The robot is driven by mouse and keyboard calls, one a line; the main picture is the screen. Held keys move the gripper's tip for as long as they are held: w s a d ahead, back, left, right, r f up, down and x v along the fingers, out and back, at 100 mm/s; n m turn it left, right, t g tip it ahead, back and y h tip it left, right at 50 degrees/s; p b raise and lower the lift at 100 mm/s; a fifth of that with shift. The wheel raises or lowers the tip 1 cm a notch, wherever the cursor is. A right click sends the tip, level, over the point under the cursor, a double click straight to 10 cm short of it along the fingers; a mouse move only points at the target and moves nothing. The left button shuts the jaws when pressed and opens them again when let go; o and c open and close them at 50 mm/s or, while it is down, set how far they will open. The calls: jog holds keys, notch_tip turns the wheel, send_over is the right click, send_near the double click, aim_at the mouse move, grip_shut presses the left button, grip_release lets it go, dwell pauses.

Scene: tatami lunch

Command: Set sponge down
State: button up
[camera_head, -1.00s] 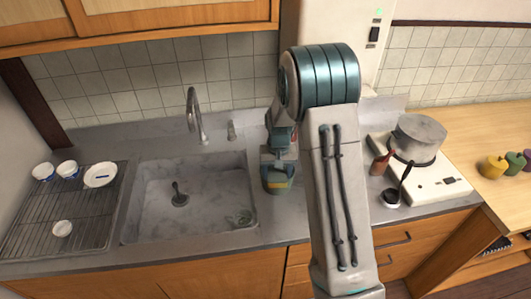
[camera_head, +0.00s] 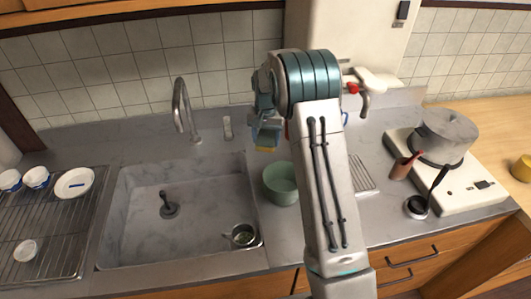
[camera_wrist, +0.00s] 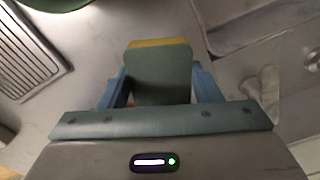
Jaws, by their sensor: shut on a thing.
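The sponge (camera_wrist: 160,75), green with a yellow layer, is between the two blue fingers of my gripper (camera_wrist: 160,90) in the wrist view. My gripper is shut on it. In the head view my gripper (camera_head: 266,132) is over the back of the counter, right of the faucet, and the sponge's yellow edge (camera_head: 266,149) shows at its lower end. I cannot tell how far the sponge is above the counter (camera_wrist: 110,30).
A green bowl (camera_head: 281,185) stands on the counter right of the sink (camera_head: 125,215). The faucet (camera_head: 182,105) and a small dispenser (camera_head: 227,127) are behind the sink. A ribbed grey rack (camera_head: 362,175) lies right of my arm, near the stove (camera_head: 470,195) with a pot (camera_head: 445,135).

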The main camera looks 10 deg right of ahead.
aim_at(268, 139)
jog(key=f, duration=0.3)
jog(key=shift+d+f+p, duration=0.1)
jog(key=shift+d+p, duration=0.2)
notch_tip(268, 139, down, 3)
jog(key=shift+s+p, duration=0.1)
jog(key=shift+p, duration=0.3)
jog(key=shift+a+f, duration=0.1)
jog(key=shift+f, duration=0.2)
jog(key=shift+f, duration=0.1)
jog(key=shift+f, duration=0.15)
jog(key=o, duration=1)
jog(key=shift+r, duration=0.25)
